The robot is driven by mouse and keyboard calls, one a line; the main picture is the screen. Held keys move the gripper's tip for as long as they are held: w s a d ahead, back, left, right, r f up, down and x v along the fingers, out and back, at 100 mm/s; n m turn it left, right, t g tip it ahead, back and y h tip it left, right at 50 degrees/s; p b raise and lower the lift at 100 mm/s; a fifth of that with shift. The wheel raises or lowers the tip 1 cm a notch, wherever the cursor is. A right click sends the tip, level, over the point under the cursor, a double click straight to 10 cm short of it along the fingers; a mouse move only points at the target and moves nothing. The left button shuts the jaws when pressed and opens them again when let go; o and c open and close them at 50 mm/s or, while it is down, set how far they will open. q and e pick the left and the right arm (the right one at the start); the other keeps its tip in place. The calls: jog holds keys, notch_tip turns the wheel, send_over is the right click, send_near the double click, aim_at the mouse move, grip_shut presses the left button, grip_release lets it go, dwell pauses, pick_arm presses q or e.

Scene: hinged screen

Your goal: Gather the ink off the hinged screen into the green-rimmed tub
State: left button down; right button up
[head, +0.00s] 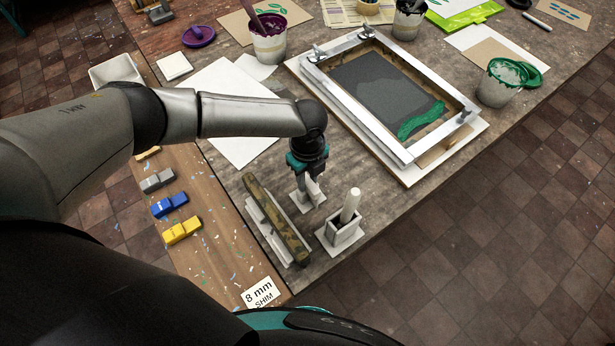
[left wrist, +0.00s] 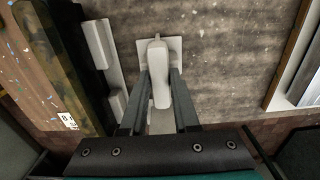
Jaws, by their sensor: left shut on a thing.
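The hinged screen (head: 312,69) is a pale metal frame around dark mesh, lying down at the upper right in the head view. Green ink (head: 422,120) forms a thick band along the near right end of the mesh. The green-rimmed tub (head: 497,92) stands right of the screen, its rim and one side smeared green. My left gripper (head: 309,187) points down left of the screen's near end. It is shut on a pale upright handle (left wrist: 160,75), which rises from a small white stand (left wrist: 174,45). The handle's lower end is hidden. My right gripper is out of view.
A camouflage-patterned bar (head: 275,215) lies on a white rack left of my gripper. A white stick (head: 350,205) stands in a grey holder to its right. A purple-rimmed tub (head: 268,45) and white paper (head: 235,100) lie further back. Coloured blocks (head: 170,205) line the wooden edge.

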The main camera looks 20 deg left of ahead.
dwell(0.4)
pick_arm(q)
notch_tip(320, 180, up, 5)
jog(key=p, duration=0.5)
jog(key=c, duration=1.2)
grip_release()
jog(key=shift+c, duration=0.2)
grip_shut()
jog(key=shift+r, duration=0.1)
